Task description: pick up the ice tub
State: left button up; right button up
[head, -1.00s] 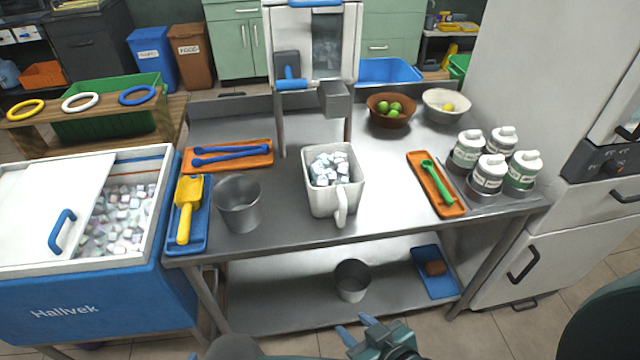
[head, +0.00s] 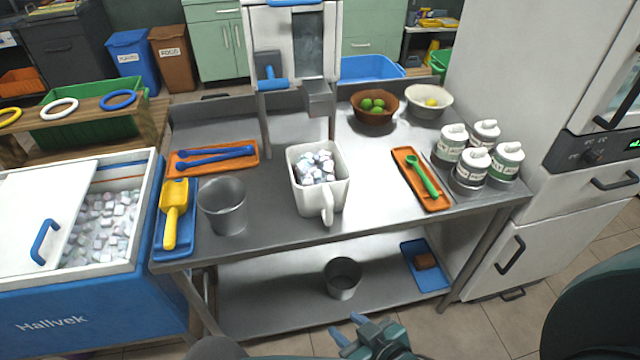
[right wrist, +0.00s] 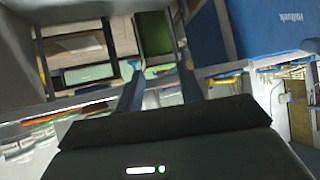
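The ice tub is a white square pitcher-like tub (head: 305,199) with a handle on its front side, filled with ice cubes. It stands upright on the steel table, below the machine's spout. My right gripper (head: 349,331) is at the bottom of the head view, in front of the table and well apart from the tub. Its two blue fingers are spread with nothing between them. In the right wrist view the fingers (right wrist: 160,92) also stand apart and empty; the tub cannot be made out there. My left gripper is not in view.
Left of the tub are a metal bucket (head: 222,207), a yellow scoop (head: 174,212) and tongs on an orange tray (head: 183,166). To the right are an orange tray with a green spoon (head: 424,176) and several bottles (head: 473,167). The steel table's front edge (head: 350,230) lies before me.

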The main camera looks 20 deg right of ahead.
jog(key=shift+w+r, duration=0.1)
jog(key=shift+w, duration=0.1)
jog(key=shift+w+d+r, duration=0.1)
jog(key=shift+w+r, duration=0.05)
jog(key=shift+w, duration=0.05)
jog(key=shift+c, duration=0.8)
jog(key=w+d+r, duration=0.1)
jog(key=w+r, duration=0.1)
jog(key=w, duration=0.1)
jog(key=w+d+r+m+t+h, duration=0.1)
jog(key=w+d+r, duration=0.1)
jog(key=w+r, duration=0.1)
jog(key=w+d+r+t+h, duration=0.1)
jog(key=w+r, duration=0.2)
jog(key=w, duration=0.1)
jog(key=shift+d+p, duration=0.25)
jog(key=shift+p, duration=0.05)
jog(key=m+t+h, duration=0.1)
jog(key=m+h, duration=0.1)
jog(key=m, duration=0.1)
send_near(347, 167)
jog(key=shift+p+x, duration=0.45)
jog(key=shift+x, duration=4.4)
jog(key=shift+c, duration=0.4)
grip_shut()
